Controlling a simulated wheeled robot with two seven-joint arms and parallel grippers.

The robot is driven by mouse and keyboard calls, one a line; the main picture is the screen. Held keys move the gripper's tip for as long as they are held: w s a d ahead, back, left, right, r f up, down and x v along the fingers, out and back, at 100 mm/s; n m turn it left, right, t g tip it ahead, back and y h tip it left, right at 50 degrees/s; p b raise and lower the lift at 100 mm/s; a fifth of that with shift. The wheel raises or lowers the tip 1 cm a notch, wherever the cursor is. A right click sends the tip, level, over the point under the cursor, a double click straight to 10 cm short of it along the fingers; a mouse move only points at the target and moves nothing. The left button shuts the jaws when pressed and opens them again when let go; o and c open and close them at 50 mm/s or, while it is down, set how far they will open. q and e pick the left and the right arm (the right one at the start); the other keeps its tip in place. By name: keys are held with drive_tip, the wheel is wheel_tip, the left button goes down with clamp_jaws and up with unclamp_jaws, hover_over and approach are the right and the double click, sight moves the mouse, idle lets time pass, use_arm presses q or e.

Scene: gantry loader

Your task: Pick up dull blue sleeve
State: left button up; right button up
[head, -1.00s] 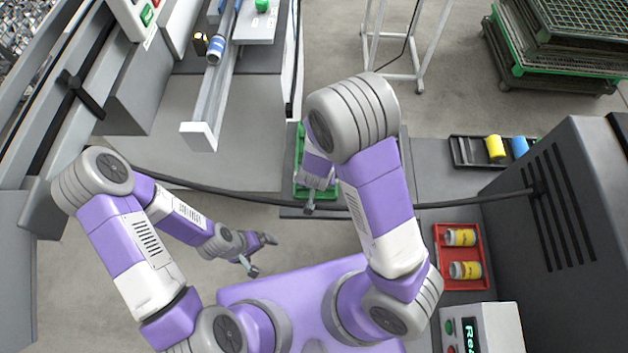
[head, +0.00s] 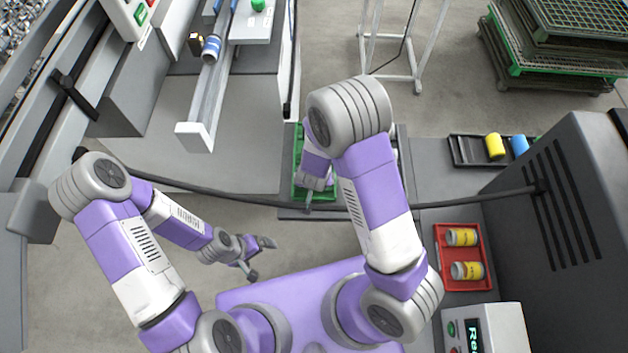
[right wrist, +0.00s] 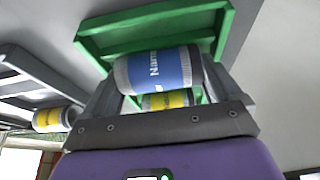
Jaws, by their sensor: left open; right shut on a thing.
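A blue sleeve (right wrist: 158,70) with grey ends and white lettering lies across the jaws of my right gripper in the right wrist view. My right gripper (right wrist: 160,88) is shut on it. The green tray (right wrist: 222,42) shows behind the sleeve. In the head view my right gripper (head: 310,197) is at the green tray (head: 298,160), and my own arm hides most of the tray and the sleeve. I cannot tell whether the sleeve is clear of the tray. My left gripper (head: 260,258) is open and empty above the floor.
A yellow-labelled can (right wrist: 167,100) shows just past the held sleeve. A red tray (head: 455,284) holds two yellow-labelled cans. A black rack (head: 463,152) holds a yellow and a bright blue cylinder. A blue-and-white can (head: 211,48) sits in a chute. A dark cable crosses the scene.

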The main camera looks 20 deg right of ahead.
wheel_tip(320, 180, up, 10)
drive_tip(key=p, duration=0.5)
drive_tip(key=d+f+n+b, duration=0.1)
drive_tip(key=f+b, duration=0.1)
drive_tip(key=b, duration=0.1)
drive_tip(key=s+d+f+n+b, duration=0.1)
drive_tip(key=d+f+b, duration=0.1)
drive_tip(key=b, duration=0.2)
drive_tip(key=d+f+y+b, duration=0.1)
drive_tip(key=f+b, duration=0.1)
drive_tip(key=b, duration=0.2)
drive_tip(key=shift+s+d+f+n, duration=0.2)
drive_tip(key=shift+d+f+n, duration=0.05)
drive_tip(key=shift+d+n, duration=0.15)
drive_tip(key=shift+s+d+f+b, duration=0.2)
drive_tip(key=shift+d+f+b, duration=0.1)
drive_tip(key=shift+b, duration=0.25)
drive_tip(key=shift+r, duration=0.15)
